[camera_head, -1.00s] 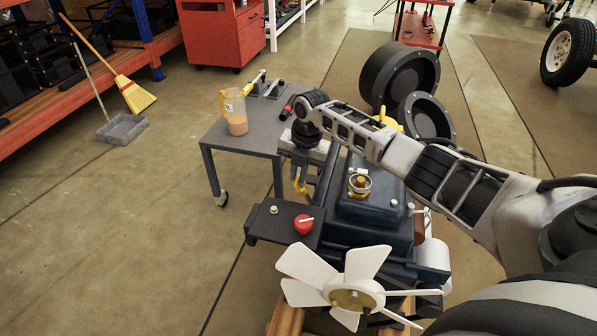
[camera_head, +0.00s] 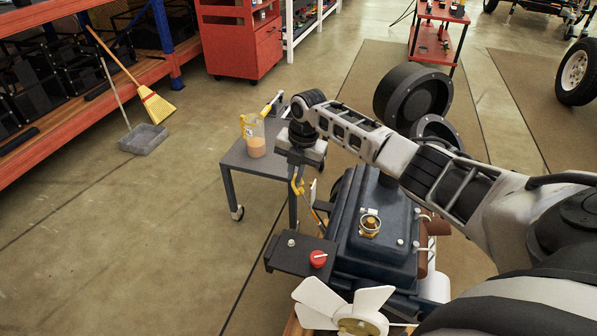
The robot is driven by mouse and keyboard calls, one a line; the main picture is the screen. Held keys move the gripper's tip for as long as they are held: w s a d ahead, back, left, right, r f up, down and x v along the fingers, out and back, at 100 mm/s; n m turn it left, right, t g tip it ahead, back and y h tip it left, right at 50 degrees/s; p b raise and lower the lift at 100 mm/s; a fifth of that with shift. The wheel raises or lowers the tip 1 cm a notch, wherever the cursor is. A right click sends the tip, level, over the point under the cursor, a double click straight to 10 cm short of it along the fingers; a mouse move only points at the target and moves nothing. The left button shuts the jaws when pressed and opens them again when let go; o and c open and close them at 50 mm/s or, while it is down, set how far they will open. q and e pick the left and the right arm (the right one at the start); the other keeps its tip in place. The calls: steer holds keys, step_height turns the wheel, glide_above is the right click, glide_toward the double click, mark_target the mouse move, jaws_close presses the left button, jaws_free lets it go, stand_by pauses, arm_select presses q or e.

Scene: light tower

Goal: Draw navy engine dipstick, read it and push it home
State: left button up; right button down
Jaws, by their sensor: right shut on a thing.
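The navy engine (camera_head: 378,225) sits at the lower middle of the head view, with a white fan (camera_head: 345,308) at its front. My right gripper (camera_head: 298,172) points down at the engine's left side, shut on the yellow dipstick handle (camera_head: 297,186). A thin rod slants from below the handle towards the engine's side. Its lower end and any oil mark are too small to make out. My left gripper is not in view.
A grey wheeled table (camera_head: 240,162) behind the engine holds a jug of amber liquid (camera_head: 255,138). A black plate with a red knob (camera_head: 318,259) sits beside the engine. Orange shelving, a broom (camera_head: 156,105) and a dustpan (camera_head: 143,139) are at left.

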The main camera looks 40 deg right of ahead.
steer(key=c, duration=1.5)
jaws_free()
arm_select(q)
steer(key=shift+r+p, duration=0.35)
steer(key=shift+p, duration=0.55)
arm_select(e)
steer(key=r, duration=0.5)
steer(key=s+d+r, duration=0.1)
steer(key=r, duration=0.4)
steer(key=s+r, duration=0.1)
steer(key=r, duration=0.4)
steer(key=shift+d+r, duration=0.2)
steer(key=shift+r, duration=0.15)
